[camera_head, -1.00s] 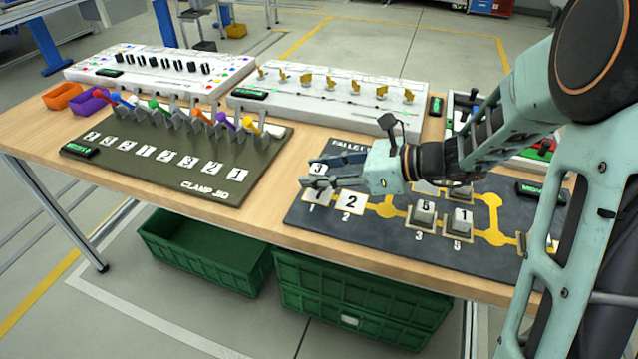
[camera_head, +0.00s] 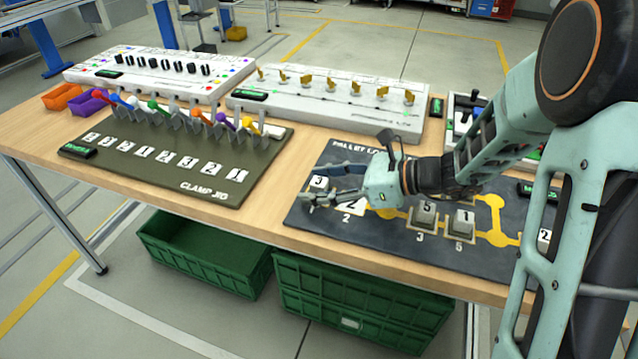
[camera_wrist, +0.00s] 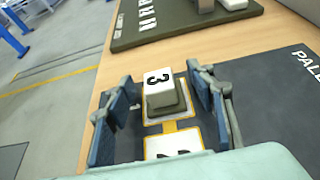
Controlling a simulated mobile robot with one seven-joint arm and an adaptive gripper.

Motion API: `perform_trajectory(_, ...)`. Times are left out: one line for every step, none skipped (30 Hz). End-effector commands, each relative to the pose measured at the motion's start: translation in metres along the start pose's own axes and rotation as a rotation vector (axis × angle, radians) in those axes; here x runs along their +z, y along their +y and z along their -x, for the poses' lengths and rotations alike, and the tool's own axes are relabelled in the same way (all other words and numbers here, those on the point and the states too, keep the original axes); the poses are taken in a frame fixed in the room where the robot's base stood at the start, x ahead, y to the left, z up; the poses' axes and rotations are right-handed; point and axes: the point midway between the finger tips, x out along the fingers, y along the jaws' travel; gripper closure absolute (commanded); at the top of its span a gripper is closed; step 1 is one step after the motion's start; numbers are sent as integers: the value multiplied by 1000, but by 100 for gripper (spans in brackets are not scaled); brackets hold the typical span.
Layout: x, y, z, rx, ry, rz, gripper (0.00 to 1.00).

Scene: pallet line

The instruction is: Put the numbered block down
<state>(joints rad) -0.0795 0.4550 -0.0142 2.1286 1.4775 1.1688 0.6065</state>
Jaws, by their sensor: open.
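The numbered block, a grey piece with a white top marked 3 (camera_head: 319,183), stands at the left end of the dark pallet board (camera_head: 330,222). In the wrist view the block (camera_wrist: 160,92) sits upright on a yellow-edged white pad (camera_wrist: 181,101). My gripper (camera_head: 308,184) is open around it. In the wrist view my gripper (camera_wrist: 160,82) has one blue-grey finger on each side of the block, with visible gaps. The block's lower sides are partly hidden by the fingers in the head view.
A white pad marked 2 (camera_head: 350,206) lies just right of the block. Two more grey blocks (camera_head: 425,212) (camera_head: 464,220) stand further right. The clamp board (camera_head: 190,165) is to the left, with bare table between. Green crates (camera_head: 360,300) are below.

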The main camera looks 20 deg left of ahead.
Motion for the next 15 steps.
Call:
perform_trajectory(2,0,1,0,0,0,50)
perform_trajectory(4,0,1,0,0,1,50)
perform_trajectory(5,0,3,-1,0,1,50)
perform_trajectory(4,-1,7,-3,0,0,50)
perform_trajectory(4,-2,12,-4,0,0,50)
perform_trajectory(4,-2,19,-6,0,0,50)
perform_trajectory(4,-2,25,-5,0,0,50)
perform_trajectory(5,-2,31,-5,-1,0,50)
perform_trajectory(5,-2,40,-6,0,1,50)
perform_trajectory(5,-2,47,-7,0,1,50)
perform_trajectory(5,-2,54,-7,0,1,50)
perform_trajectory(4,-2,63,-7,0,0,50)
perform_trajectory(5,-2,70,-6,0,-1,50)
perform_trajectory(4,-2,76,-6,0,-1,50)
perform_trajectory(4,-2,84,-5,0,0,50)
